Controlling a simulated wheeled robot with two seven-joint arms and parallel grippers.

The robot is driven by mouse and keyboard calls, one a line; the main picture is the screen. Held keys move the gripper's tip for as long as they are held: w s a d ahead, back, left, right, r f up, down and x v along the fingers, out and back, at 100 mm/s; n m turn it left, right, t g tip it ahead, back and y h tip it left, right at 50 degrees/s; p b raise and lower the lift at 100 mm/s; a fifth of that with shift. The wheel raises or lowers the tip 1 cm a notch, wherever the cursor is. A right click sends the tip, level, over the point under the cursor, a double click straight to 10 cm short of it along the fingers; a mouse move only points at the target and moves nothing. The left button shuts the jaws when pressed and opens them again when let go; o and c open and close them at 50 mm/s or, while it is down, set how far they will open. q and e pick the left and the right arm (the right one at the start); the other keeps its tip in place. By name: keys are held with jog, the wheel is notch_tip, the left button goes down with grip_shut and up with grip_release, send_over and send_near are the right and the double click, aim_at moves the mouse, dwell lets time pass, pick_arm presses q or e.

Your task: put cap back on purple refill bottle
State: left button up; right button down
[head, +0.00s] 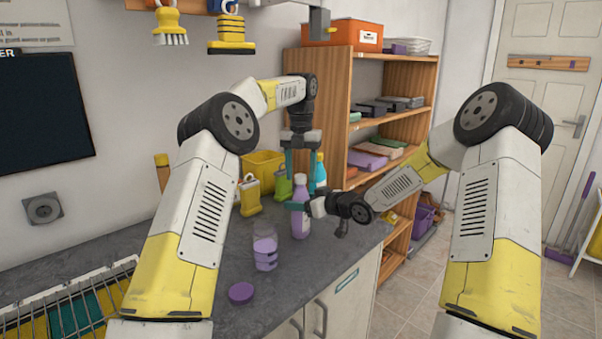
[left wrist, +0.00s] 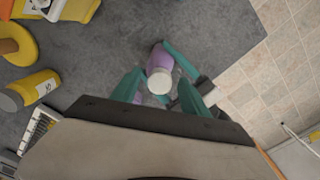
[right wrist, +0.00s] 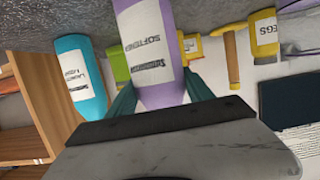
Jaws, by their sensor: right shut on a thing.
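The purple refill bottle (head: 301,218) stands upright on the counter, with a label reading "SOFTENER" in the right wrist view (right wrist: 150,45). My right gripper (head: 300,206) is shut on its body from the right side. The bottle's round white top (left wrist: 160,80) shows in the left wrist view; I cannot tell whether it is the cap or a bare neck. My left gripper (head: 300,160) points down just above the bottle. Its teal fingers stand open on either side of the white top, with gaps. A round purple lid (head: 241,293) lies on the counter near the front.
A clear container with purple contents (head: 265,252) stands in front of the bottle. Behind are a blue bottle (right wrist: 82,75), a green bottle (head: 283,186), a yellow container (head: 249,198) and a yellow bin (head: 262,163). A wire rack (head: 70,305) is at front left; wooden shelves (head: 330,100) stand behind.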

pick_arm(q)
jog(key=shift+r, duration=2.25)
jog(key=shift+c, duration=0.4)
